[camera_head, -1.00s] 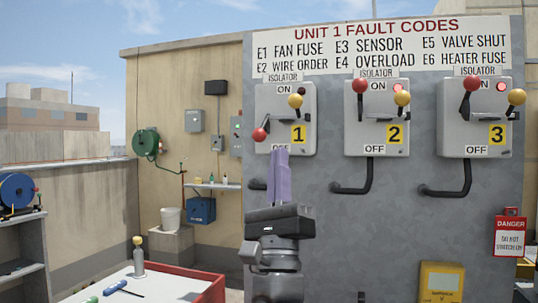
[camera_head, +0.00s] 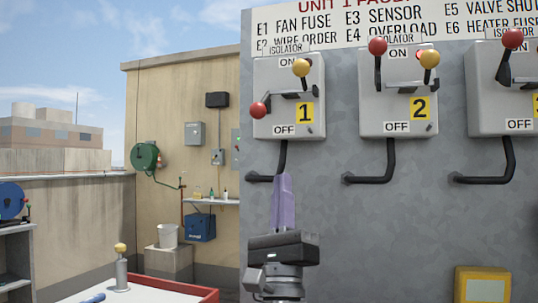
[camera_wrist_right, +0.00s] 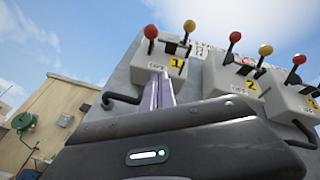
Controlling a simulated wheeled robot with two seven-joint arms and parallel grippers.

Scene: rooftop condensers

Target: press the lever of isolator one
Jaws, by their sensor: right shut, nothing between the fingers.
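Isolator one (camera_head: 270,90) is a grey box on the grey panel, marked with a yellow 1. Its red-knobbed lever (camera_head: 258,110) sits low at the left side, and its yellow-knobbed lever (camera_head: 301,67) stands up at the upper right. Both knobs also show in the right wrist view, the red (camera_wrist_right: 151,31) and the yellow (camera_wrist_right: 189,26). My right gripper (camera_head: 284,178) points up just below the box, its pale purple fingers shut and empty. In the wrist view its fingertips (camera_wrist_right: 160,76) overlap the box's lower part; whether they touch it cannot be told. My left gripper is out of view.
Isolator two (camera_head: 375,105) and isolator three (camera_head: 482,95) stand to the right, red knobs up. Bent black conduits (camera_head: 390,160) stick out below the boxes. A red-edged white table (camera_head: 150,290) is lower left. A yellow box (camera_head: 483,283) is lower right.

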